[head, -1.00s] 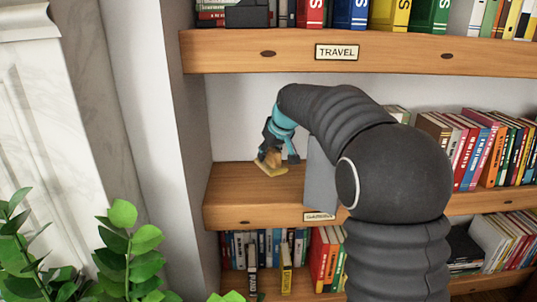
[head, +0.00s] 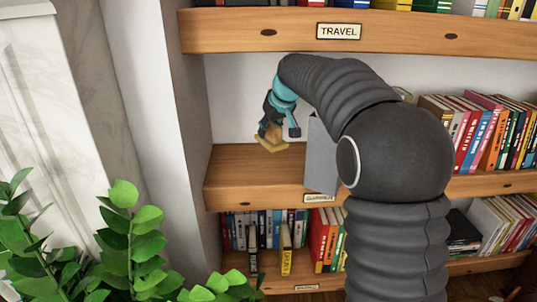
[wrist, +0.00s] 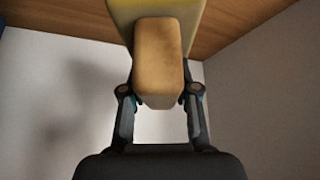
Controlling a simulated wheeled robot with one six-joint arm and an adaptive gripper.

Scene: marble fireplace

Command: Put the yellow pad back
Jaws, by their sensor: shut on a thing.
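The yellow pad (head: 272,147) has a tan wooden block-like grip on it. It is at the left end of the middle shelf (head: 240,165), at or just above the board; I cannot tell whether it touches. My gripper (head: 276,130) points down from above with its fingers on either side of the tan grip, shut on it. In the wrist view the tan block (wrist: 159,60) sits between the two fingers of my gripper (wrist: 160,92), and the yellow pad (wrist: 118,12) spreads beyond it, partly cut off by the frame.
A grey panel (head: 321,155) stands close to the right of my gripper. Rows of books (head: 480,130) fill the shelf's right part. The TRAVEL shelf (head: 230,30) runs above. A side wall (head: 160,120) bounds the left, with a green plant (head: 125,235) in front.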

